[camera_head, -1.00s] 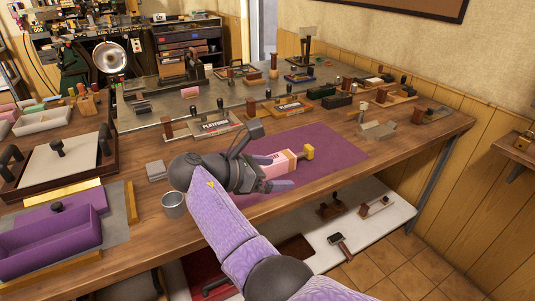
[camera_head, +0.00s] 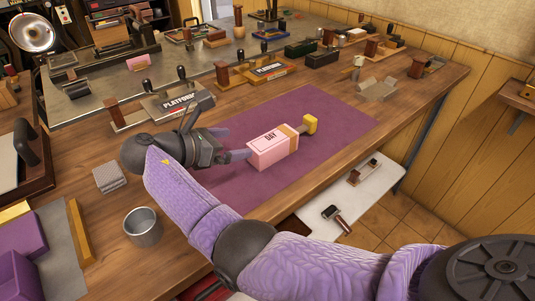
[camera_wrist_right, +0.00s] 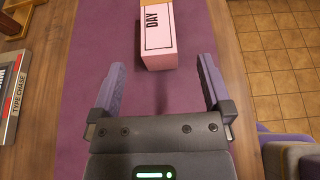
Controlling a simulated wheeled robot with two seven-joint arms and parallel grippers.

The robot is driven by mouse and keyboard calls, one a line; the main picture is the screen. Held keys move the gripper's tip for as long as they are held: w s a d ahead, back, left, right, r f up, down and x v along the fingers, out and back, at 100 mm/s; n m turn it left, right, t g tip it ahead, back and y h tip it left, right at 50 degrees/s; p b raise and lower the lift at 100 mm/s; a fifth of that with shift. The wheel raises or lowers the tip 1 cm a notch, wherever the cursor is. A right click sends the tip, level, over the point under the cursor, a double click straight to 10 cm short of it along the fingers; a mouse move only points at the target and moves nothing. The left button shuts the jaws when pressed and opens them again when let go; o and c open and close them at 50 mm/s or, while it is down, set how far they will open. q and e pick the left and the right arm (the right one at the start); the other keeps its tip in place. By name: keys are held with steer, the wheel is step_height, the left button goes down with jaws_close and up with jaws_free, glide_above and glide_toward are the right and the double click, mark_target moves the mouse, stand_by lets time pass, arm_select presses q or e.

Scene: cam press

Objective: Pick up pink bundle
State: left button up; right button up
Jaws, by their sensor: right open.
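The pink bundle (camera_head: 268,152), a block marked DAY with a tan band, lies on the purple mat (camera_head: 330,113). My right gripper (camera_head: 238,143) is open and empty at the bundle's near left end. In the right wrist view, the bundle (camera_wrist_right: 158,38) shows ahead, roughly centred between the two spread fingers (camera_wrist_right: 162,66). Its near end is about level with the fingertips, with gaps at both sides. My left gripper is not in view.
A yellow-headed tool (camera_head: 309,124) sits at the bundle's far end. A metal cup (camera_head: 142,227) and a grey block (camera_head: 109,177) stand left of my right arm. The mat's right part is clear.

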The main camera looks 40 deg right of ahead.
mark_target(261, 144)
step_height(261, 144, down, 3)
steer(key=shift+r+b, duration=0.2)
steer(key=shift+b, duration=0.35)
steer(key=b+x, duration=0.2)
steer(key=x, duration=0.3)
steer(key=b+x, duration=0.2)
steer(key=x, duration=0.3)
steer(key=shift+w+r, duration=0.1)
steer(key=shift+w, duration=0.15)
steer(key=shift+r, duration=0.2)
steer(key=c, duration=0.9)
jaws_close()
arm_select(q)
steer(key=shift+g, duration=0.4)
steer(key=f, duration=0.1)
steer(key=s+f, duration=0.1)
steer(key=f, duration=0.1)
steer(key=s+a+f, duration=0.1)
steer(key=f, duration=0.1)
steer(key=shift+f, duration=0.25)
